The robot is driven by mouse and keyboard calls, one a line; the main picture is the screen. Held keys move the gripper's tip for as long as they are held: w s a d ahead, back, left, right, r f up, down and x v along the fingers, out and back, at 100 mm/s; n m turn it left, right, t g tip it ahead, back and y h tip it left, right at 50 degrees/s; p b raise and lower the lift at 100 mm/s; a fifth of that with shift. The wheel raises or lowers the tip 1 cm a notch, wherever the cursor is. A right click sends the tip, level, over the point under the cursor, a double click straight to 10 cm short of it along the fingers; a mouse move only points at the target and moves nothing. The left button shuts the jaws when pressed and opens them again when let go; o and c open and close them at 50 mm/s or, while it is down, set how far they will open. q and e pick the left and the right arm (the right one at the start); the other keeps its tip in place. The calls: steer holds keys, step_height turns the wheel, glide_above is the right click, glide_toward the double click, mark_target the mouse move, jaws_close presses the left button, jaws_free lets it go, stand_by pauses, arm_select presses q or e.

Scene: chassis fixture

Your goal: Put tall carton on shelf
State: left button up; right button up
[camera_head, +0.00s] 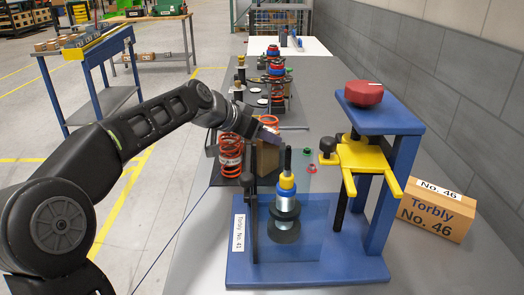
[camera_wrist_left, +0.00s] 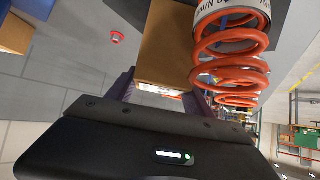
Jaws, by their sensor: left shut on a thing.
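A brown tall carton (camera_head: 267,158) stands upright on the workbench, behind the blue fixture and just right of an orange coil spring (camera_head: 231,160). My left gripper (camera_head: 262,133) reaches in from the left and is shut on the carton near its top. In the left wrist view the carton (camera_wrist_left: 168,45) sits between the two fingers, with the orange spring (camera_wrist_left: 230,55) close beside it. The carton's lower part is partly hidden by the fixture in the head view. My right gripper is not in view. I cannot tell which surface is the shelf.
A blue fixture (camera_head: 305,272) with a strut assembly and yellow clamp (camera_head: 365,157) stands in front. A labelled carton (camera_head: 433,208) lies at the right by the wall. A blue cart (camera_head: 95,50) carrying small boxes stands at the left. More spring assemblies stand farther back.

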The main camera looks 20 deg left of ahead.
arm_select(q)
jaws_close()
steer(key=shift+r, duration=0.25)
stand_by(0.3)
steer(key=shift+r, duration=0.5)
step_height(320, 180, up, 10)
steer(key=p, duration=0.3)
steer(key=s+a+b, duration=0.2)
steer(key=s+a, duration=0.1)
steer(key=s, duration=0.5)
steer(key=s+a+b, duration=0.2)
steer(key=s+a, duration=0.1)
steer(key=s, duration=0.6)
steer(key=shift+r, duration=0.3)
